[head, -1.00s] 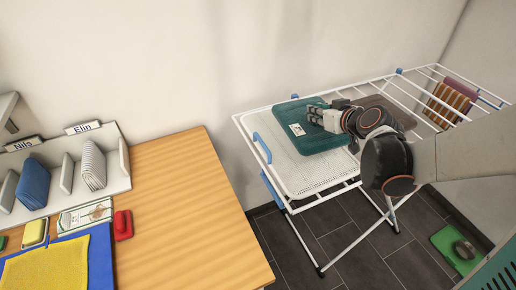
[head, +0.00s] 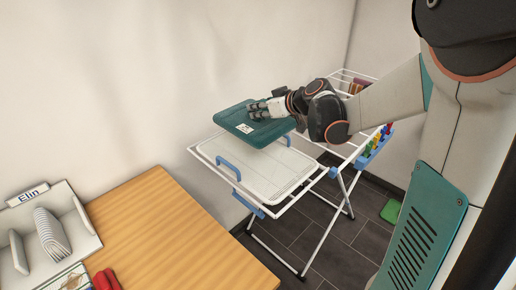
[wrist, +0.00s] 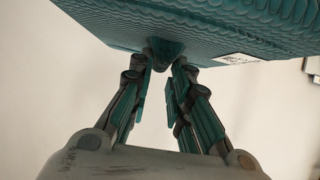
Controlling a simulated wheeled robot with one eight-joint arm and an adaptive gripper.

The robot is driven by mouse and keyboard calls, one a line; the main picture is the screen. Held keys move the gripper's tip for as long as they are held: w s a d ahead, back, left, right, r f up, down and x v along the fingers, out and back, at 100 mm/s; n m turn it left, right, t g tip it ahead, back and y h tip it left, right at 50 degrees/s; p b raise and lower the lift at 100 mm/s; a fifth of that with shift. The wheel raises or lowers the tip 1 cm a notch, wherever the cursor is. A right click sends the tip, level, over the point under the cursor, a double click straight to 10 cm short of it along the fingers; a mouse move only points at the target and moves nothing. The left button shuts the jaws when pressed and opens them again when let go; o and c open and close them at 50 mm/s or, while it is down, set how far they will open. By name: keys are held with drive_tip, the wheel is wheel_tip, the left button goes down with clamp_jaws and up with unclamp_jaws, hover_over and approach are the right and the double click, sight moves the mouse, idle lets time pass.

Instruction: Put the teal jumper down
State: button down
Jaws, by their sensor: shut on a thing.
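The teal jumper (head: 240,126) is a flat folded slab with a white label, held above the white mesh tray (head: 225,172) of the drying rack in the head view. My gripper (head: 262,110) is shut on the jumper's right part. In the wrist view the ribbed teal jumper (wrist: 200,32) fills the top, and my gripper's fingers (wrist: 163,62) close on a small piece of it. A gap shows between the jumper and the tray, which has blue handles and looks empty.
The white drying rack (head: 345,150) stands by the wall, with striped cloth (head: 357,87) and coloured pegs (head: 376,142) on it.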

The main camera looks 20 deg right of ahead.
wheel_tip(320, 180, down, 13)
drive_tip(key=b, duration=0.4)
drive_tip(key=shift+f, duration=0.15)
drive_tip(key=c, duration=1.5)
unclamp_jaws()
drive_tip(key=shift+s+r, duration=0.1)
drive_tip(key=shift+r, duration=0.1)
drive_tip(key=p+v, duration=0.3)
drive_tip(key=v, duration=0.9)
drive_tip(key=shift+f, duration=0.1)
